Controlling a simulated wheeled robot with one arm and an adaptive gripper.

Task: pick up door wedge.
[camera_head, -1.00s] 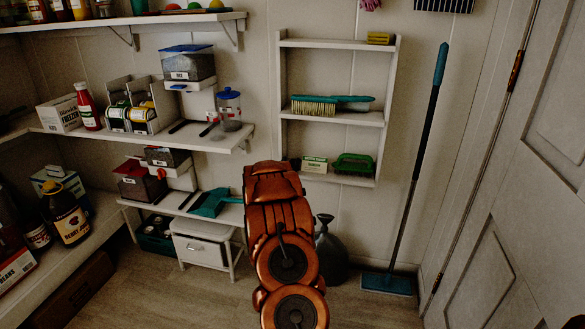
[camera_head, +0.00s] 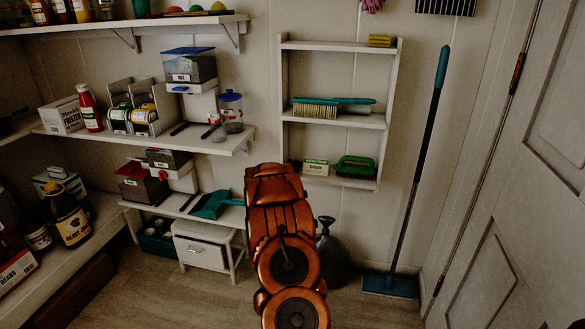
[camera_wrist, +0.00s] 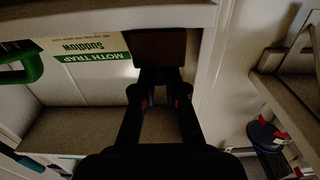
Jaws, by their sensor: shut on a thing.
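The door wedge (camera_wrist: 160,48) shows in the wrist view as a dark brown block at the fingertips, at the top middle. My gripper (camera_wrist: 160,80) is shut on it, with a black finger on each side. The wedge is beside the moth trap box (camera_wrist: 88,48), in front of the small wall shelf. I cannot tell whether it still touches the shelf board. In the head view my orange arm hides the gripper, and the wedge cannot be made out clearly.
The moth trap box and a green brush (camera_head: 356,166) stand on the wall unit's lowest board (camera_head: 345,182). The unit's upright sides and middle board (camera_head: 345,120) are close around my gripper. A blue broom (camera_head: 430,130) leans at the right.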

